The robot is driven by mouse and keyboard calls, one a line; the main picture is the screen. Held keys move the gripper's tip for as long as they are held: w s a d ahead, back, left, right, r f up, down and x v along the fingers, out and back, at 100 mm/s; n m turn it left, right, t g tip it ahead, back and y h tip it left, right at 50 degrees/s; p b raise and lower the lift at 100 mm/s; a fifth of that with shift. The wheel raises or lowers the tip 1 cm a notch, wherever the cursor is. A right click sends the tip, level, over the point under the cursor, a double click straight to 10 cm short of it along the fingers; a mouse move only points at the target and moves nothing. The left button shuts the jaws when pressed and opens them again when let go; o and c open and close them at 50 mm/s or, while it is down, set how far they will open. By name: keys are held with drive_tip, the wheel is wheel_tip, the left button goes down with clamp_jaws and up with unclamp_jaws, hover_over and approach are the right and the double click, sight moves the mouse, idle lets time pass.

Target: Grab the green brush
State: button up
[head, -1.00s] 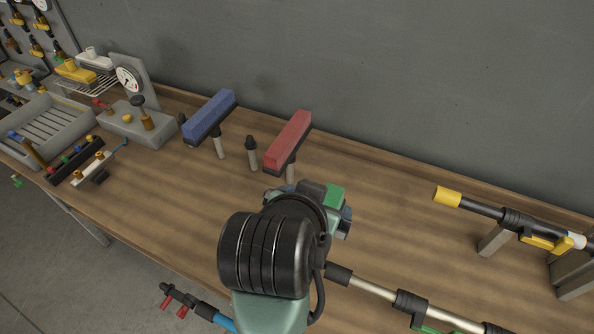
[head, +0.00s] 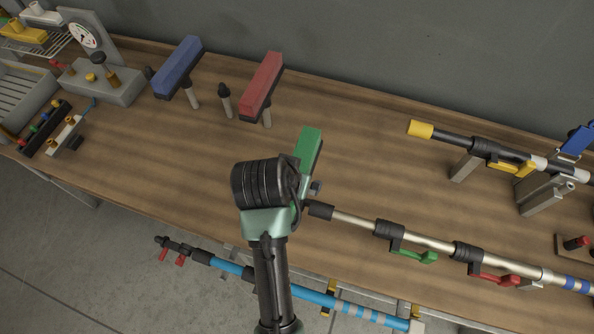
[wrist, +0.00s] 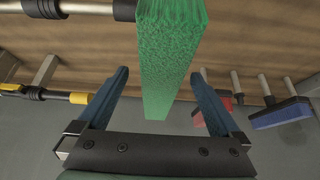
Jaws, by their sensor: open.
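The green brush (head: 311,149) stands over the workbench, right of the red brush (head: 262,84) in the head view. My arm hides its lower left part there. In the wrist view the green brush (wrist: 172,50) is a long bristly block running down the middle. My gripper (wrist: 160,73) is open, with one blue finger on each side of the block. Gaps show between both fingers and the brush, and it is not gripped. In the head view most of my gripper is hidden behind my wrist. A blue brush (head: 178,66) stands at the left of the red one.
A bare post (head: 225,100) stands between the blue and red brushes. Metal wands with a green lever (head: 414,256) and a yellow tip (head: 421,129) lie to the right. A blue wand (head: 228,266) runs along the front edge. The bench middle-left is clear.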

drive_tip(key=shift+p+x, duration=0.3)
drive_tip(key=shift+x, duration=1.45)
drive_tip(key=shift+c, duration=0.3)
drive_tip(key=shift+r, duration=0.1)
clamp_jaws()
